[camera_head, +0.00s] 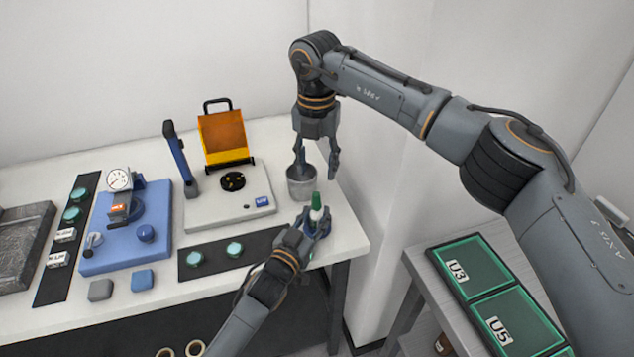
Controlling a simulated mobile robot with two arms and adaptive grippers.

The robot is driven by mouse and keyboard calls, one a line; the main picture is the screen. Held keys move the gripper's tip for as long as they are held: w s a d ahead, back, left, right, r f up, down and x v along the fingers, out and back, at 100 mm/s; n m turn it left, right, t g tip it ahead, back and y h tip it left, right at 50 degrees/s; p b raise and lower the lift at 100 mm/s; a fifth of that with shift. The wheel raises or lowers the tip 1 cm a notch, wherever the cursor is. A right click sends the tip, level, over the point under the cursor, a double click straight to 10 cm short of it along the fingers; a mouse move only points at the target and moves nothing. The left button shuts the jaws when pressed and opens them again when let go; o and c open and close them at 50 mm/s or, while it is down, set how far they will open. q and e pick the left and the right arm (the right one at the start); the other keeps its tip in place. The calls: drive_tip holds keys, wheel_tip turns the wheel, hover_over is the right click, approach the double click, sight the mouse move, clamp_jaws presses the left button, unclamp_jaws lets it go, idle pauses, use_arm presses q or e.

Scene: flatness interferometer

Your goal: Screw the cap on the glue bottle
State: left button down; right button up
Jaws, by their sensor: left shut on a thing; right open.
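The glue bottle (316,214) is small and white, and stands roughly upright near the right front corner of the white table. A green cap (316,199) sits at its top; whether it is screwed tight cannot be told. My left gripper (317,222) is shut on the bottle, its fingers around the lower body and hiding part of it. My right gripper (317,166) is open and empty, pointing down above and behind the bottle, apart from the cap.
A grey cup (301,187) stands just behind the bottle, under my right gripper. The interferometer base (225,207) with an orange screen (224,137) is to the left. A dark mat (213,258) with teal discs lies in front. Green trays (478,268) lie on a side table.

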use_arm(q)
drive_tip(key=shift+s+f, duration=0.1)
drive_tip(key=shift+f, duration=0.2)
use_arm(e)
wheel_tip(320, 180, up, 2)
drive_tip(key=shift+r, duration=0.25)
use_arm(q)
drive_tip(key=c, duration=1.3)
unclamp_jaws()
drive_tip(key=o, duration=0.3)
drive_tip(key=shift+o, duration=0.3)
drive_tip(key=shift+a+r, duration=0.1)
drive_tip(key=shift+r, duration=0.15)
use_arm(e)
drive_tip(key=shift+s+a, duration=0.1)
drive_tip(key=shift+s, duration=0.05)
